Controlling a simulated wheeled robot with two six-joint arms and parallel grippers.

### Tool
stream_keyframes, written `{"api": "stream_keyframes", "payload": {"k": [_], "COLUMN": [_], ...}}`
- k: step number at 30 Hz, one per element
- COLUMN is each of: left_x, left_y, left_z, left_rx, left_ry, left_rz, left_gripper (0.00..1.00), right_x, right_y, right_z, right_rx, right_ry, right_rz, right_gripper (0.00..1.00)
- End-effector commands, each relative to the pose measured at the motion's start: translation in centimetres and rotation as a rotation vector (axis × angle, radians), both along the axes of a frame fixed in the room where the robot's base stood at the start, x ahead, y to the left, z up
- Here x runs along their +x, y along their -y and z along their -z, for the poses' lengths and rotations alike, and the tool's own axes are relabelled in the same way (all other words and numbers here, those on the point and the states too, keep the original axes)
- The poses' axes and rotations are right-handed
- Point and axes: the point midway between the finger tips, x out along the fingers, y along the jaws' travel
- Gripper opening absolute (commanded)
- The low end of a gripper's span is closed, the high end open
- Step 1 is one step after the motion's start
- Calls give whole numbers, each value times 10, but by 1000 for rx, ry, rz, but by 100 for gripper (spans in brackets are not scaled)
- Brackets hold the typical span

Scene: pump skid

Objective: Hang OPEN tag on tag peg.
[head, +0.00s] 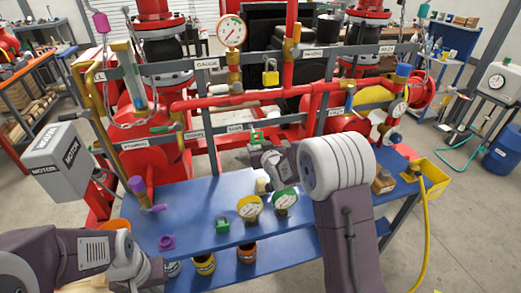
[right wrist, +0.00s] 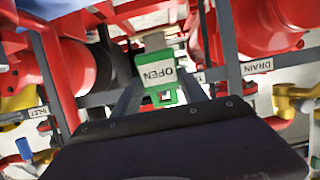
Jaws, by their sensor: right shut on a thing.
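The OPEN tag (right wrist: 157,75) is green with a white face, and its lettering reads upside down in the right wrist view. It also shows small and green in the head view (head: 257,137), in front of the lower grey rail of the skid. My right gripper (right wrist: 160,92) is shut on the tag, with a dark finger on each side, and holds it above the back edge of the blue table. My left gripper (head: 160,272) is low at the left near the table's front edge; its jaws cannot be made out. I cannot pick out the tag peg for certain.
Red pipes (head: 240,98) and labelled grey rails (head: 275,62) stand close around the tag. A yellow padlock (head: 270,73) hangs on the upper rail. The blue table (head: 195,215) bears two loose gauges (head: 250,208), a green part (head: 222,226) and a purple part (head: 167,242).

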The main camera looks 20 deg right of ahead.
Motion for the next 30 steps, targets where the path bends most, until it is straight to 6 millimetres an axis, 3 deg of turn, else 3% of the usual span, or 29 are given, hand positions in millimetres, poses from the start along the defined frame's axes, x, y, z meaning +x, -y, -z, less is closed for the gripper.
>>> {"api": "stream_keyframes", "payload": {"k": [15, 30], "left_x": [0, 0], "left_y": [0, 0], "left_z": [1, 1], "left_rx": [0, 0], "left_ry": [0, 0], "left_rz": [0, 0], "left_gripper": [0, 0], "right_x": [20, 21], "right_y": [-1, -1], "right_z": [1, 1], "right_rx": [0, 0], "right_ry": [1, 0], "right_rz": [0, 0], "right_gripper": [10, 10]}}
